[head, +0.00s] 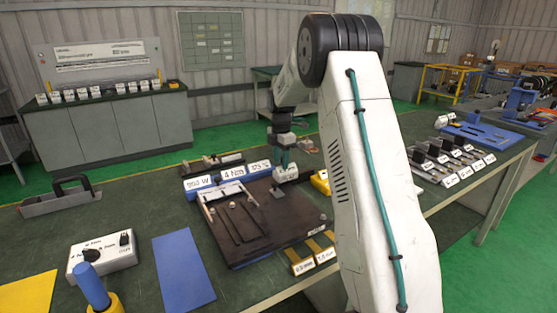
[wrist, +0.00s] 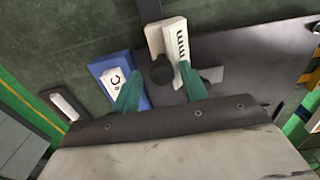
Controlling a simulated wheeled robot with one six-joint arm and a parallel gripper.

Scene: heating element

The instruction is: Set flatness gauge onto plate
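The dark plate (head: 292,228) lies on the workbench in the head view and fills the right of the wrist view (wrist: 262,62). A white block marked "mm" (wrist: 175,38) with a round black knob (wrist: 161,71) appears to be the flatness gauge. In the head view its white body (head: 287,175) shows at the plate's back edge; I cannot tell whether it touches the plate. My gripper (head: 283,156) is over it. In the wrist view my gripper (wrist: 160,72) has its green fingers apart on either side of the knob, with a visible gap on the left.
Blue blocks with white labels (head: 232,176) stand behind the plate. A white switch box (head: 103,254), a blue sheet (head: 184,270) and a blue-handled tool (head: 92,286) are at left. Yellow-backed labels (head: 302,267) sit before the plate.

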